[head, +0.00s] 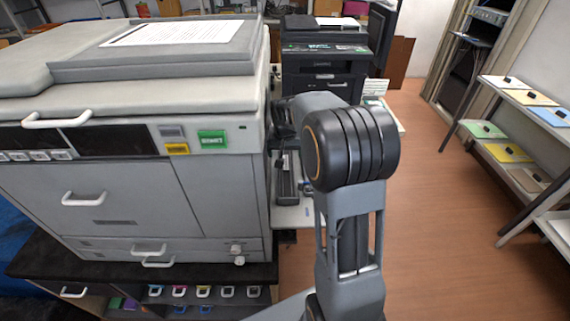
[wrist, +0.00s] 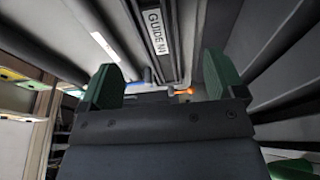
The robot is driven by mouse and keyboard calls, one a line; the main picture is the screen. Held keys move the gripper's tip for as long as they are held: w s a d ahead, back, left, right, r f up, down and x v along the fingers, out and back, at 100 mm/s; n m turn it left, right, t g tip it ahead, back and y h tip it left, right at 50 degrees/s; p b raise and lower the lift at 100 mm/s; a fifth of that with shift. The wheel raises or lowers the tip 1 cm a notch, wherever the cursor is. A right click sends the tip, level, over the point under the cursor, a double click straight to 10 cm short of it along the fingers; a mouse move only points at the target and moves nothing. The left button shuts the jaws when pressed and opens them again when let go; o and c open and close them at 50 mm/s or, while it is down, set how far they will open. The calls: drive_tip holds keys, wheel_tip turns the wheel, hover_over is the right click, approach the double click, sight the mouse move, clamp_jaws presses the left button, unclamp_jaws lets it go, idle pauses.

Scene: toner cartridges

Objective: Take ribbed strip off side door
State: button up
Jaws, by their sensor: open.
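The ribbed strip (head: 287,182) is a dark, narrow piece lying lengthwise on the pale side door (head: 289,217), folded down at the right side of the big grey copier. In the wrist view the dark strip (wrist: 178,45) carries a white label reading "GUIDE N" and lies ahead, between the fingers in the picture. My gripper (wrist: 162,82) has two green fingers spread wide apart with nothing between them. I cannot tell how far the fingertips are from the strip. In the head view my arm hides part of the door and most of the gripper.
The copier (head: 130,150) stands close on the left on a dark cabinet (head: 150,273). A black printer (head: 322,62) stands behind. Shelves with coloured folders (head: 525,97) are at the right. The wooden floor (head: 440,230) between is clear. An orange piece (wrist: 184,92) shows near the fingers.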

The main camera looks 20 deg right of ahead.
sight(286, 162)
drive_tip(key=shift+p+x, duration=0.45)
drive_tip(key=shift+x, duration=2.7)
drive_tip(key=shift+s, duration=0.15)
drive_tip(key=c, duration=1.1)
drive_tip(key=shift+o, duration=0.2)
drive_tip(key=shift+d+r, duration=0.1)
